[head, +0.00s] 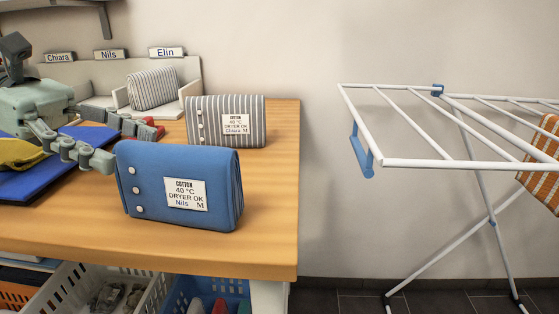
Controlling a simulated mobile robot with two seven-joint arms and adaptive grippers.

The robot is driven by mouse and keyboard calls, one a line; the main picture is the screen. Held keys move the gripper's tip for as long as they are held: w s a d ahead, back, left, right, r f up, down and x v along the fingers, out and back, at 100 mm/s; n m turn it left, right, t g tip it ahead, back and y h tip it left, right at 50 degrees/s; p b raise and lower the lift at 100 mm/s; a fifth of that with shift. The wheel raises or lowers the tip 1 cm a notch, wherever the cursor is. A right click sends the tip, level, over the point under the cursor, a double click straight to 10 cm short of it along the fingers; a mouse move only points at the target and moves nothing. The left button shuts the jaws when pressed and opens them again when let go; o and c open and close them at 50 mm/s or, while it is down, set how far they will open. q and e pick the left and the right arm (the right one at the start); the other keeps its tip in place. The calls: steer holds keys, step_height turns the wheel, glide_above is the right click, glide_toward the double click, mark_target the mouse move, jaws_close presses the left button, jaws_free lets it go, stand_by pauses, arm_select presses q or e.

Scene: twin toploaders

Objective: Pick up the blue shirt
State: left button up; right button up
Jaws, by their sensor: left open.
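The blue shirt (195,165) is a folded bundle standing on the right part of the wooden table. It has white buttons on its left side and a label reading cotton, 40 °C, dryer OK, Nils, M. My left gripper (130,146) comes in from the left and is open, with nothing seen between its fingers. Its near fingertip is at the shirt's upper left edge, and the far finger reaches behind the shirt's top left. I cannot tell whether either finger touches it. My right gripper is not in view.
A grey striped shirt (226,117) labelled Chiara stands just behind. Another striped bundle (153,88) sits in the bin under the Elin sign (166,52). Blue and yellow cloths (18,153) lie at left. A white drying rack (440,162) stands right, beyond a floor gap.

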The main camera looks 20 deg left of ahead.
mark_target(175, 163)
arm_select(q)
steer(key=shift+s+d, duration=0.2)
steer(key=shift+s, duration=0.05)
steer(key=shift+d+f, duration=0.15)
steer(key=shift+d, duration=0.15)
steer(key=x, duration=0.2)
steer(key=p+x, duration=0.1)
steer(key=x, duration=0.4)
steer(key=shift+w+d+r+p, duration=0.1)
steer(key=shift+w+r+p, duration=0.15)
steer(key=shift+p, duration=0.15)
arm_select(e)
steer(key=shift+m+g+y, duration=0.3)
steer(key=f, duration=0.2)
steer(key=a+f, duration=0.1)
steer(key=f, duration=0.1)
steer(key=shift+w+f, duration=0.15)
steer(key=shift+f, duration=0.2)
arm_select(q)
steer(key=shift+c, duration=0.5)
steer(key=c, duration=1.3)
steer(key=shift+r, duration=0.15)
